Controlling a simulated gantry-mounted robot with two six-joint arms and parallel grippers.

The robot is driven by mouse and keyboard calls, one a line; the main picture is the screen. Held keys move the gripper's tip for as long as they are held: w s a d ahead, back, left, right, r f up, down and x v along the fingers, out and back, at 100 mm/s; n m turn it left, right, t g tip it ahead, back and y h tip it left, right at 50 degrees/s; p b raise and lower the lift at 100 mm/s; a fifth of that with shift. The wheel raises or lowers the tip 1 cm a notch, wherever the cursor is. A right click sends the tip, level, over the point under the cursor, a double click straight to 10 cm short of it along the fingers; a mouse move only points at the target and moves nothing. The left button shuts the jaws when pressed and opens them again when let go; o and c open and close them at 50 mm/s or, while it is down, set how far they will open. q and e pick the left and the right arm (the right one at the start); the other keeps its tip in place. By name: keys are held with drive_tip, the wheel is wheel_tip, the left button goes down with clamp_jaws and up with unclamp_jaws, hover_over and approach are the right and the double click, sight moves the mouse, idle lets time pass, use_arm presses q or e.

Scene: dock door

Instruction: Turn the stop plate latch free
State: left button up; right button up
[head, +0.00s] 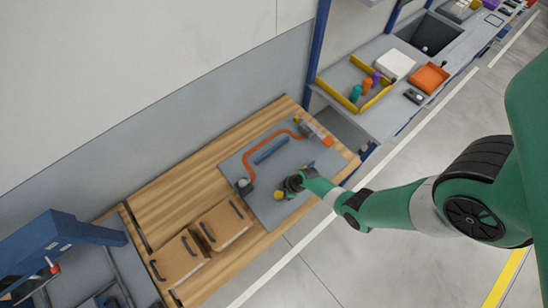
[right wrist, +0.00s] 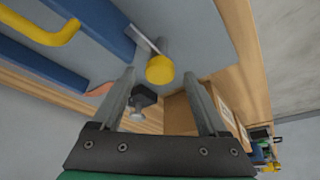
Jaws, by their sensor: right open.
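A grey plate (head: 235,168) lies on the wooden bench and carries a blue bar (head: 271,150) and a curved orange line. A yellow round knob (head: 279,195) on a short metal lever, which looks like the latch, is near the plate's front edge. My right gripper (head: 291,184) is right beside this knob and partly covers that area in the head view. In the right wrist view, the fingers (right wrist: 158,78) are apart, with the yellow knob (right wrist: 160,69) showing between their tips. I cannot tell whether they touch it. My left gripper is in neither view.
A dark knobbed fitting (head: 244,186) stands at the plate's left corner. Two brown boxes with dark handles (head: 222,222) sit to the left on the bench. A small orange block (head: 327,141) is at the plate's far right. Bare wood (head: 180,190) lies left of the plate.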

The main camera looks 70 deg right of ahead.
drive_tip(key=shift+w+f, duration=0.1)
drive_tip(key=shift+f, duration=0.15)
clamp_jaws()
